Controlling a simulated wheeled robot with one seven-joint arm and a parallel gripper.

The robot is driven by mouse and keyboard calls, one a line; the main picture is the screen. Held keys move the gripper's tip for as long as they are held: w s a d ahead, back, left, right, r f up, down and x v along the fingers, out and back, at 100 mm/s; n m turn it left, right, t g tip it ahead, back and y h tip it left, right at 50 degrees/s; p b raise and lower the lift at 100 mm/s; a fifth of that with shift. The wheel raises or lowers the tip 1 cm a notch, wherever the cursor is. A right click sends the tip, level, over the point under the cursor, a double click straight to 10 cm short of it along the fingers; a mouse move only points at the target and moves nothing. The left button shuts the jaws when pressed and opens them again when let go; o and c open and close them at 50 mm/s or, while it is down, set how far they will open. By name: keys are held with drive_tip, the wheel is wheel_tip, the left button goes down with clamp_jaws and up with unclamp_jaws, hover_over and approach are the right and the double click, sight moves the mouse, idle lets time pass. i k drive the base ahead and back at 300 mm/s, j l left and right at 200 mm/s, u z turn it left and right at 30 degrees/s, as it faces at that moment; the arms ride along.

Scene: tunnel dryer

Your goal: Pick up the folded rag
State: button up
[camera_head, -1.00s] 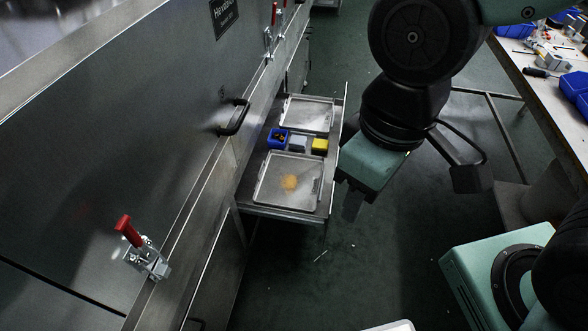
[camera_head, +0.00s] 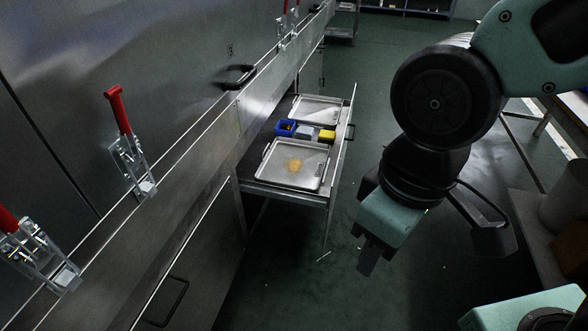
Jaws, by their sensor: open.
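A small pale grey-blue item (camera_head: 305,132), which looks like the folded rag, lies on the drawer-like metal shelf (camera_head: 262,190) between a blue bin (camera_head: 285,128) and a yellow block (camera_head: 327,136). It is too small to make out its folds. My gripper (camera_head: 368,262) points down over the floor, to the right of and nearer than the shelf, well apart from the items. It is open, with nothing visible in it; its fingers show mostly edge-on.
A metal tray (camera_head: 265,166) with an orange-brown stain lies in front of the small items, another tray (camera_head: 318,103) behind them. The steel dryer wall (camera_head: 190,60) with red-handled clamps (camera_head: 120,108) runs along the left. Green floor (camera_head: 300,290) is free between shelf and arm.

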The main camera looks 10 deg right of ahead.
sight(307, 134)
drive_tip(key=i+l+u, duration=0.35)
drive_tip(key=i, duration=0.35)
drive_tip(key=i+l+u, duration=0.4)
drive_tip(key=i+l, duration=0.25)
drive_tip(key=l, duration=0.1)
